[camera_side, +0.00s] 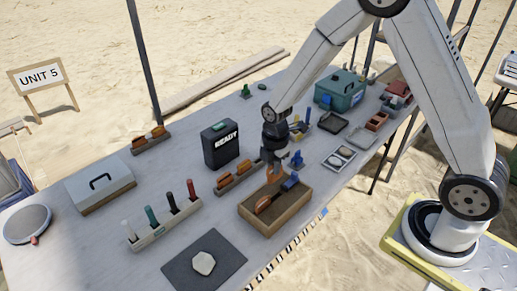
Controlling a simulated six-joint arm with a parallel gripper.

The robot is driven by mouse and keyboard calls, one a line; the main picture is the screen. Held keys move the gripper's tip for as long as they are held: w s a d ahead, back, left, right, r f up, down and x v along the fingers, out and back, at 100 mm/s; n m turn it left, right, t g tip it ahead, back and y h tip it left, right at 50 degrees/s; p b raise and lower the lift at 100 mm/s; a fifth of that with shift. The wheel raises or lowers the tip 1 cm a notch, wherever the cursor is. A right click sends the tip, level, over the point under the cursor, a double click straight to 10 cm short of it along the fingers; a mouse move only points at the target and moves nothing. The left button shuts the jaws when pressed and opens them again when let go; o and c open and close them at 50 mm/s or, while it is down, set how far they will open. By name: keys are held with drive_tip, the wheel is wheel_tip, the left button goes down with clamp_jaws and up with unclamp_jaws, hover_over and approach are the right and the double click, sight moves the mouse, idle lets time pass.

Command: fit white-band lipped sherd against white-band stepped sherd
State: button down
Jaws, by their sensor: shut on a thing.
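My gripper (273,158) points down over the wooden sand tray (275,231). It is shut on a small orange-brown piece (273,173), largely hidden by the fingers, that looks like a sherd. Another orange-brown sherd (263,204) stands in the tray's sand, left of and below the gripper. Several more orange sherds sit on a rack (238,177) just left of the tray. White bands, and which sherd is lipped or stepped, are too small to tell. The held piece appears apart from the standing sherd.
A black READY box (220,145) stands behind the rack. A dark mat (204,264) with a pale stone lies in front. Coloured-handled tools (164,217) stand at left. A green case (340,90) stands farther back.

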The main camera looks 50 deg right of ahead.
sight(273, 181)
drive_tip(key=shift+f, duration=0.15)
drive_tip(key=shift+f, duration=2.75)
drive_tip(key=shift+f, duration=2.35)
idle(0.3)
drive_tip(key=c, duration=0.6)
unclamp_jaws()
drive_tip(key=shift+r, duration=0.1)
drive_tip(key=shift+r, duration=3.8)
drive_tip(key=shift+r, duration=0.1)
